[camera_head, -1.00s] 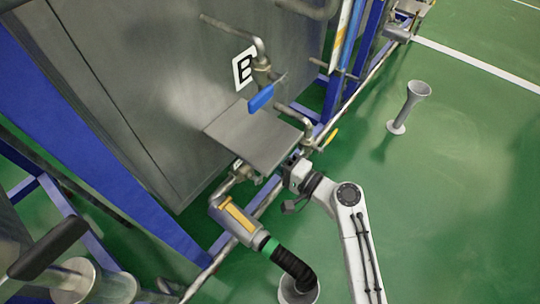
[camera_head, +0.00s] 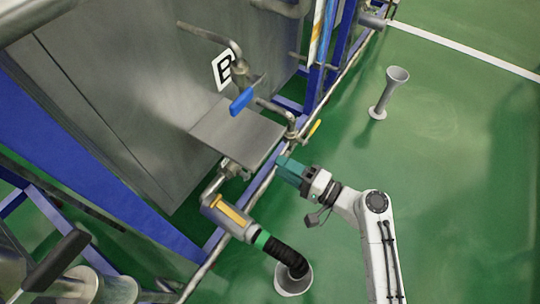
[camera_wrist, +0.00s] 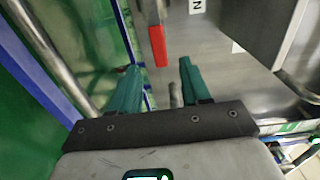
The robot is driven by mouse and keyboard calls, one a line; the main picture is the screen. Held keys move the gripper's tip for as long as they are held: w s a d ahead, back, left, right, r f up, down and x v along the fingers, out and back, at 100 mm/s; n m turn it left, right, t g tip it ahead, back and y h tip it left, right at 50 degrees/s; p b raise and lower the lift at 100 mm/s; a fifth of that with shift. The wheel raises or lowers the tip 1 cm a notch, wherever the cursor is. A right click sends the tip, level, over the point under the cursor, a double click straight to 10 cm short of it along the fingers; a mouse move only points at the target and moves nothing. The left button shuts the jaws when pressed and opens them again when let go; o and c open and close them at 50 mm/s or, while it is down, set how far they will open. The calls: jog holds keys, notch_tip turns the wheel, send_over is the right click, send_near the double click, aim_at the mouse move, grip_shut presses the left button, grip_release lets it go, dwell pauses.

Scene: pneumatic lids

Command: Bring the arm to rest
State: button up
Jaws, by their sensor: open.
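My arm's white links reach up from the bottom right in the head view. My gripper (camera_head: 284,164) has teal fingers and is near the right edge of a grey metal plate (camera_head: 238,132), which sticks out from the panel. In the wrist view my gripper (camera_wrist: 159,64) is open, with its two fingers apart and nothing between them. A red handle (camera_wrist: 158,46) shows beyond the gap between the fingertips.
Below stands a yellow-handled fitting (camera_head: 231,214) with a black hose (camera_head: 283,254). A grey funnel stand (camera_head: 388,92) is on the green floor, which is clear at right.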

jog(key=shift+v, duration=0.95)
